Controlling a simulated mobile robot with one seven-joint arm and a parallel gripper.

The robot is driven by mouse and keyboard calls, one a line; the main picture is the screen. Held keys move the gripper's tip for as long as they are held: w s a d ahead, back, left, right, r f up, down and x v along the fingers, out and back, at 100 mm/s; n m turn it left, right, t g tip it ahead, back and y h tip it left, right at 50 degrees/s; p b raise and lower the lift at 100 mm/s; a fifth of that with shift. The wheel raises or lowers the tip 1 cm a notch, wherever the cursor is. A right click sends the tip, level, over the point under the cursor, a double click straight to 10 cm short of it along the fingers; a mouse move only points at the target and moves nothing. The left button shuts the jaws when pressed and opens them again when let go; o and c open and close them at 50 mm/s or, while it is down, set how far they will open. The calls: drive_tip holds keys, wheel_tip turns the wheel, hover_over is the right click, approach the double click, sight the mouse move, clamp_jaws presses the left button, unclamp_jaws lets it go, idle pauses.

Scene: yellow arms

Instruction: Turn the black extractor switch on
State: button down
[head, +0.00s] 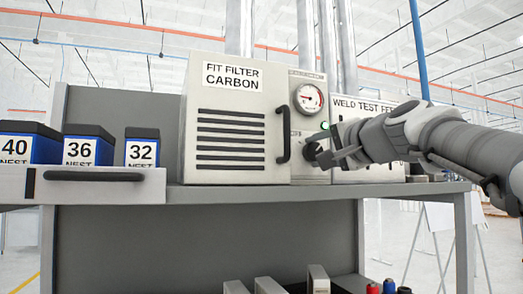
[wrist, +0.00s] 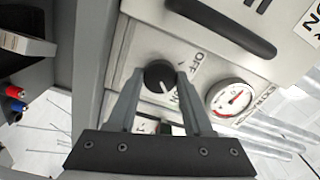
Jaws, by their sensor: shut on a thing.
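The black extractor switch (wrist: 158,73) is a round knob on the light panel of the extractor box. OFF and ON lettering stands beside it, and a short pale pointer mark shows on the knob, towards the ON side. My gripper (wrist: 160,78) has one finger on each side of the knob and is shut on it. In the head view my gripper (head: 322,154) reaches in from the right and partly covers the dark knob (head: 311,149). A green lamp (head: 325,125) glows just above it.
A round gauge (head: 309,97) sits above the switch. The filter door (head: 235,120) with its black handle (head: 283,134) is close on the left. The weld test box (head: 368,107) is behind my arm. Blue bins (head: 87,146) stand on the shelf at left.

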drive_tip(key=shift+m, duration=0.3)
idle(0.4)
drive_tip(key=shift+c, duration=1.5)
unclamp_jaws()
drive_tip(key=shift+s, duration=0.1)
drive_tip(key=b+v, duration=0.3)
drive_tip(key=v, duration=1.4)
drive_tip(key=shift+s, duration=0.1)
